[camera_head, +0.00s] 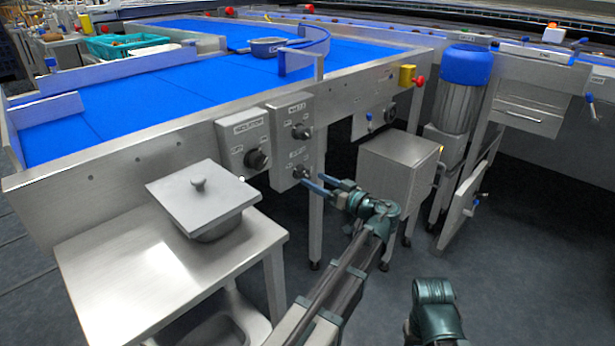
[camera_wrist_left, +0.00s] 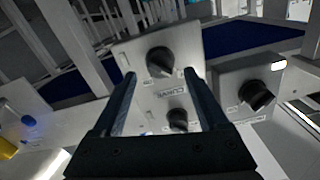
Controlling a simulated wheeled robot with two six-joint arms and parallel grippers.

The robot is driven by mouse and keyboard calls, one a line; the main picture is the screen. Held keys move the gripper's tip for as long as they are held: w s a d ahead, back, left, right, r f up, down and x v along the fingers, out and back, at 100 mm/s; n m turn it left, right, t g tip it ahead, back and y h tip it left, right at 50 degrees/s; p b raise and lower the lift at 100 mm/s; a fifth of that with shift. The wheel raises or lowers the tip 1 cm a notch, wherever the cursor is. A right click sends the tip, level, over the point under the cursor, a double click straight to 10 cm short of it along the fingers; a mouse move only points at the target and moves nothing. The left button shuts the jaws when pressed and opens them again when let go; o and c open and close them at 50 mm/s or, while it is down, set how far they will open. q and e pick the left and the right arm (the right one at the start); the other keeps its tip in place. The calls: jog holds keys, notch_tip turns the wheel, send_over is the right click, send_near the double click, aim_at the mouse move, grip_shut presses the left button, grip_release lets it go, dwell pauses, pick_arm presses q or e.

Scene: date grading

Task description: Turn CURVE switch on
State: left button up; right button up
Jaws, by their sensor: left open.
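The CURVE switch is a black rotary knob, the lower of two on a grey panel (camera_head: 282,160) on the conveyor's side. In the left wrist view the CURVE knob (camera_wrist_left: 160,61) has its printed label just below it, and the picture is roughly upside down. In the head view the CURVE knob (camera_head: 301,171) is just beyond my left fingertips. My left gripper (camera_head: 314,183) is open and empty, with a finger on either side of the knob in the left wrist view (camera_wrist_left: 160,76). I cannot tell whether they touch. My right gripper is out of view.
The panel's other knob (camera_head: 302,131) sits above CURVE. A neighbouring panel (camera_head: 243,140) has one knob. A lidded pot (camera_head: 203,198) stands on a steel table (camera_head: 120,275) at left. A steel box (camera_head: 398,170) stands to the right. A red button (camera_head: 419,81) is on the conveyor frame.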

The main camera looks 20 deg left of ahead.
aim_at(308, 176)
pick_arm(q)
jog(key=shift+x, duration=2.05)
grip_shut()
